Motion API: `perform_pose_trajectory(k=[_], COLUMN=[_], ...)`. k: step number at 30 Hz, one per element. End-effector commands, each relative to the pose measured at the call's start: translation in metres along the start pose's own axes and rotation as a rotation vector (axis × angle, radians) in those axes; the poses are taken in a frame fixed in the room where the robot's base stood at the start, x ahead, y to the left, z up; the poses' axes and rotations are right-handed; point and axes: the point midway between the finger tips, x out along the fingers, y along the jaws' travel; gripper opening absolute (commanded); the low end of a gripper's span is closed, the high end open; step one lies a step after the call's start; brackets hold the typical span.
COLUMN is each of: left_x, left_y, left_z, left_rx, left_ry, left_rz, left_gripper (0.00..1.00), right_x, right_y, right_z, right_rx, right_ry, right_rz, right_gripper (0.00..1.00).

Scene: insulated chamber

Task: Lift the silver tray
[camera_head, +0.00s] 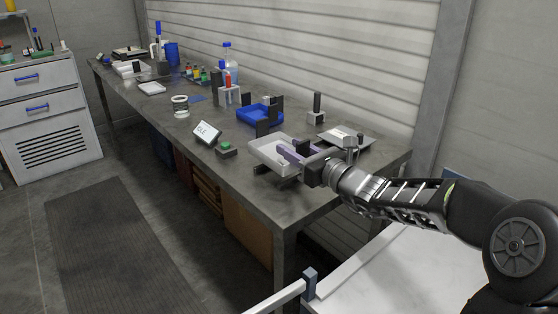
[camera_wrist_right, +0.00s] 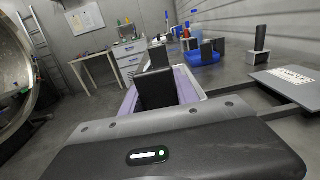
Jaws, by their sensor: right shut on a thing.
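The silver tray (camera_head: 257,149) is a shallow pale-grey tray at the near end of the workbench, by its front edge. In the right wrist view the tray (camera_wrist_right: 188,84) shows a lavender-tinted wall beyond the gripper body. My right gripper (camera_head: 292,154) reaches in from the right and is shut on the tray at its right side. A dark finger (camera_wrist_right: 157,91) stands against the tray in the wrist view and hides part of it. Whether the tray touches the bench is hard to tell. My left gripper is not in view.
A flat grey plate with a label (camera_head: 347,137) lies close behind the gripper. A blue bin (camera_head: 260,114), a small screen (camera_head: 208,132), a green-button box (camera_head: 226,149) and a dark post on a base (camera_head: 317,107) stand nearby.

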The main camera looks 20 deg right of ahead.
Motion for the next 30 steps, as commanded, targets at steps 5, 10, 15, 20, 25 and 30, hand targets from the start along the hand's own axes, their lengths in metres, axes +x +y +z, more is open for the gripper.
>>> perform_pose_trajectory(k=[5, 10, 15, 20, 25, 30], left_x=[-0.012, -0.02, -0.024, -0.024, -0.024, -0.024], left_y=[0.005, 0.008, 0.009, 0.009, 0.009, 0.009], left_z=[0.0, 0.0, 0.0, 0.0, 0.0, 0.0], left_rx=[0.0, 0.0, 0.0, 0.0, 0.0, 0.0], left_ry=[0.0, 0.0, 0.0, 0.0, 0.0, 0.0], left_rz=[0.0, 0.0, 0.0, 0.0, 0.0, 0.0], left_gripper=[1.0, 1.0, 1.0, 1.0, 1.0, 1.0], right_x=[0.0, 0.0, 0.0, 0.0, 0.0, 0.0], right_y=[0.001, 0.0, 0.0, 0.0, 0.0, 0.001], right_z=[0.018, 0.03, 0.037, 0.037, 0.037, 0.037], right_rx=[-0.001, -0.002, -0.001, 0.0, 0.0, -0.001], right_ry=[-0.002, -0.002, -0.002, -0.002, -0.002, -0.002], right_rz=[0.001, 0.001, 0.001, 0.001, 0.001, 0.001], right_gripper=[0.0, 0.0, 0.0, 0.0, 0.0, 0.0])
